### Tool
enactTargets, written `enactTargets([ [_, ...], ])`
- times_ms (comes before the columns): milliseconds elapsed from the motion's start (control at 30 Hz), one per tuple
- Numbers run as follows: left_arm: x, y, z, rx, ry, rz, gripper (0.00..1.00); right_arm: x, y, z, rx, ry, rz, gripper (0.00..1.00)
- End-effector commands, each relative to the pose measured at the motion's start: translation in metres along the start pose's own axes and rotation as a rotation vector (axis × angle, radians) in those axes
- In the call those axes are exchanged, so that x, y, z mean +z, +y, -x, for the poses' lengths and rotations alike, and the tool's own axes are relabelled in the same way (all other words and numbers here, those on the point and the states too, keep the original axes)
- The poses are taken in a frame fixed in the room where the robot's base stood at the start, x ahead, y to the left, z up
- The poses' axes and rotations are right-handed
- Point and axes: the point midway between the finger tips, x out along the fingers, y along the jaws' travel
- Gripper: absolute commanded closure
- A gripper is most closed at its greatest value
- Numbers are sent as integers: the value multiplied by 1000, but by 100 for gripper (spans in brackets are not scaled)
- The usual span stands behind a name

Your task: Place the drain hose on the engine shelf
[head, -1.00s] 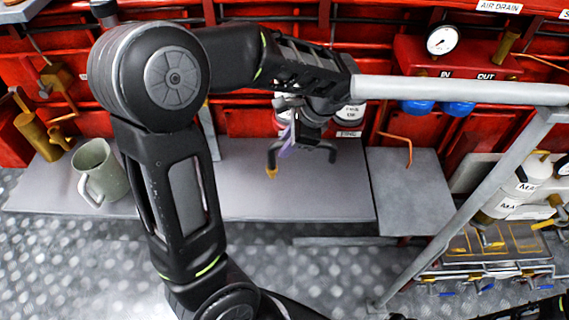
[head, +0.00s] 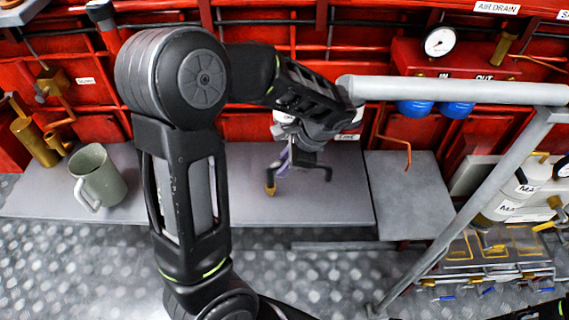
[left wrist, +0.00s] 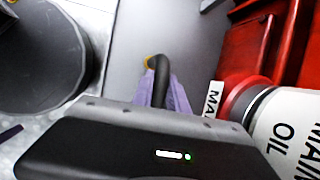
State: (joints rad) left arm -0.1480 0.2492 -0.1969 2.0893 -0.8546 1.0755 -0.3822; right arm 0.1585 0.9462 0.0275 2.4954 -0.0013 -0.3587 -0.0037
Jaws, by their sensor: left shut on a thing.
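The drain hose (head: 269,177) is a short, dark, bent hose with a brass-coloured end. My left gripper (head: 291,165) is shut on it over the grey engine shelf (head: 235,195); a purple finger shows beside the hose. The hose's two ends point downward, and I cannot tell whether they touch the shelf. In the left wrist view the hose (left wrist: 161,78) extends beyond my gripper, its brass end over the grey surface. My gripper body hides its near part. My right gripper is not in view.
A grey-green mug (head: 104,180) stands on the shelf at left. A white MAIN OIL container (left wrist: 285,125) is close to my gripper. A separate grey plate (head: 405,195) lies right of the shelf, near a grey rail (head: 460,91). Shelf room is clear between mug and hose.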

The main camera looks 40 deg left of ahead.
Motion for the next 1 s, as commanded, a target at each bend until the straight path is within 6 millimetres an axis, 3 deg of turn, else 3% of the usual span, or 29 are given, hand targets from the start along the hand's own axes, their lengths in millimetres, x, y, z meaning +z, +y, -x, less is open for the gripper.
enactTargets([
  [233,-2,1,-4,-1,0,0,100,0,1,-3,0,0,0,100],
  [267,-1,0,-2,0,0,0,79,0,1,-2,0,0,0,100],
  [500,-1,0,-2,0,0,0,60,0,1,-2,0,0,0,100],
  [800,0,0,0,-1,0,0,60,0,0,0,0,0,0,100],
  [1000,0,-1,18,-4,3,0,60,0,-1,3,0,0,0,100],
])
